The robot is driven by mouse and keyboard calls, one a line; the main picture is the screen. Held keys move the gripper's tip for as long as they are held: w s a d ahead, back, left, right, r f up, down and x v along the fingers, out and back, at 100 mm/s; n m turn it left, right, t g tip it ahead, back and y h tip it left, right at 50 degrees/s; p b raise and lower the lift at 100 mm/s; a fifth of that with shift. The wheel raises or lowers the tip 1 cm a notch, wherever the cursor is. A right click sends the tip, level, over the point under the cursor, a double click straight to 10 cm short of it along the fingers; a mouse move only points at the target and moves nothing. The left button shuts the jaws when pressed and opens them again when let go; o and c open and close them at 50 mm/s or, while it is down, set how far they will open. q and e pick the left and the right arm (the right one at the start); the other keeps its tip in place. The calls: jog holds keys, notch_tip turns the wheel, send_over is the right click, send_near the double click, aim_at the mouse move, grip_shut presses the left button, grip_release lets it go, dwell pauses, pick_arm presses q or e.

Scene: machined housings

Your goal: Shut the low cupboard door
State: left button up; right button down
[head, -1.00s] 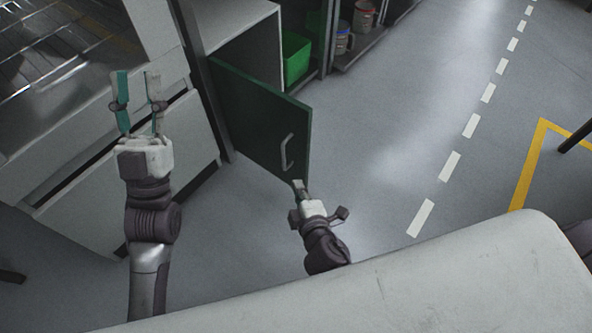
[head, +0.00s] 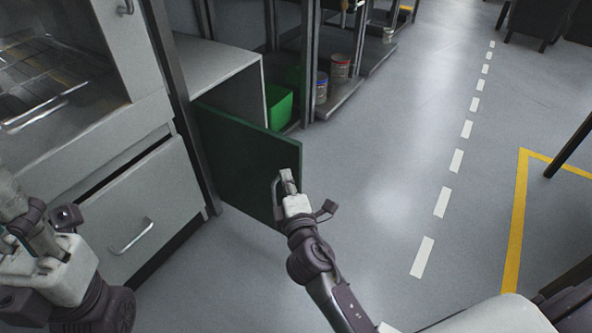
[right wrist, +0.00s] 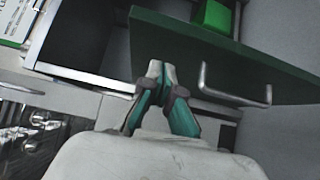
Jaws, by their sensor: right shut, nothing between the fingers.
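The low cupboard (head: 205,68) has a pale grey top, and its dark green door (head: 240,150) stands wide open, swung out over the floor. The door also shows in the right wrist view (right wrist: 215,48), with its bar handle (right wrist: 238,98). My right gripper (head: 287,178) is shut and empty at the door's free end, close to the handle. In the right wrist view its fingertips (right wrist: 161,70) are together, left of the handle and overlapping the door; I cannot tell whether they touch it. My left gripper (head: 30,225) is partly cut off at the lower left; its jaws are unclear.
A grey drawer unit (head: 150,205) stands left of the cupboard. A green bin (head: 279,107) is behind the door, and tins (head: 340,68) stand on a low shelf to its right. The floor (head: 375,200) right of the door is clear.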

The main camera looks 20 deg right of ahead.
aim_at(293, 159)
jog(key=shift+w+d, duration=0.6)
jog(key=shift+d, duration=0.15)
jog(key=shift+w+d, duration=0.55)
jog(key=shift+d, duration=0.2)
